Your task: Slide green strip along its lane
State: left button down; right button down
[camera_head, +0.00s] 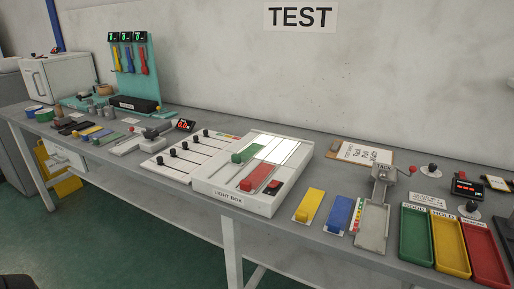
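A green strip (247,154) with a raised green block lies in the back lane of the white light box (225,193), toward its left side. A bright white lit panel (280,149) is to its right. A red strip (260,176) with a red block lies in a lane nearer the front. A smaller green strip (108,138) lies on the table at the left, beside blue and yellow ones. Neither of my grippers shows in the head view.
The light box stands on a long grey table. A panel of black-knobbed sliders (182,157) is to its left. A yellow strip (311,203) and a blue strip (339,211) lie to its right, then a grey press (376,215) and green, yellow and red trays (447,216).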

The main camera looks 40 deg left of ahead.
aim_at(241, 159)
jog(key=z, duration=1.45)
jog(key=k, duration=0.9)
jog(key=u, duration=2.25)
jog(key=i, duration=0.15)
jog(key=z, duration=0.3)
